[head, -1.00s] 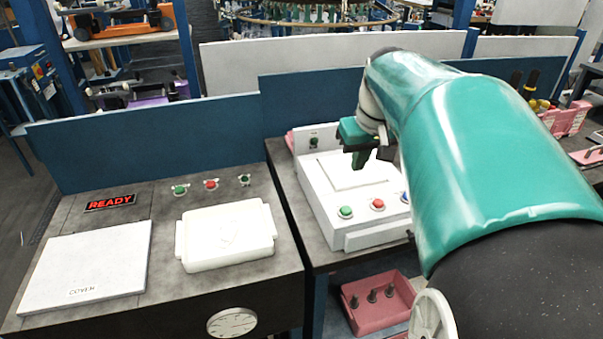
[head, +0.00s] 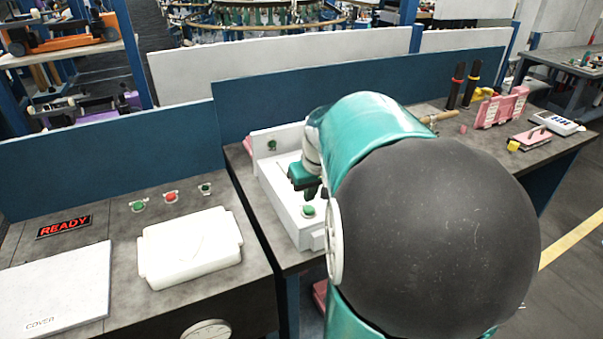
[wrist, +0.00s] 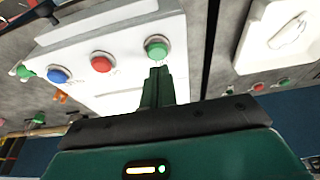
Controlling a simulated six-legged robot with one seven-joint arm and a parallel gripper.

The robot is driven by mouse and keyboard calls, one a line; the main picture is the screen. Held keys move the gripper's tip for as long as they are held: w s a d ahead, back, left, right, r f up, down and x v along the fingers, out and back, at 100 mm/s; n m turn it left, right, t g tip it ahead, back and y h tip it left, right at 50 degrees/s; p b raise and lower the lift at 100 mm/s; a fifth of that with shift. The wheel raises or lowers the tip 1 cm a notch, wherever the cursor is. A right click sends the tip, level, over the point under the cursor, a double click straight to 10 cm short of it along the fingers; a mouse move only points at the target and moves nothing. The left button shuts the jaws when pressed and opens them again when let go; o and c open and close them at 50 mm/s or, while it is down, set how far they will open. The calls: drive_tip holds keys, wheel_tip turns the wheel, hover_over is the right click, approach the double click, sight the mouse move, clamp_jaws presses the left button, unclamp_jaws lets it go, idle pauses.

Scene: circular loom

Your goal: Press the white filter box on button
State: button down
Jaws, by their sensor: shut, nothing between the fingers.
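The white filter box (head: 283,208) stands on the right-hand table, partly hidden behind my arm. Its green button (head: 308,211) shows at the front in the head view. In the wrist view the green button (wrist: 157,48), a red button (wrist: 101,62) and a blue button (wrist: 58,75) sit in a row on the box (wrist: 120,30). My gripper (head: 312,190) is green, shut and empty, pointing down over the box. In the wrist view its fingertips (wrist: 158,72) lie right beside the green button; I cannot tell whether they touch it.
On the left table are a white lidded container (head: 190,247), a white cover (head: 55,290), a red READY sign (head: 64,227) and small buttons (head: 171,197). A blue panel (head: 370,85) stands behind the box. Tools and pink trays (head: 500,108) lie to the right.

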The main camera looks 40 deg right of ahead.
sight(309, 210)
wheel_tip(309, 210, down, 2)
drive_tip(key=shift+f, duration=0.2)
drive_tip(key=shift+s+a+f, duration=0.1)
drive_tip(key=shift+f, duration=0.5)
drive_tip(key=shift+s+a+f, duration=0.1)
drive_tip(key=shift+f, duration=0.45)
drive_tip(key=shift+d, duration=0.1)
drive_tip(key=r, duration=0.4)
drive_tip(key=shift+w+d, duration=0.15)
drive_tip(key=shift+w, duration=0.25)
drive_tip(key=v, duration=1.1)
drive_tip(key=shift+s+r, duration=0.1)
drive_tip(key=shift+s, duration=0.15)
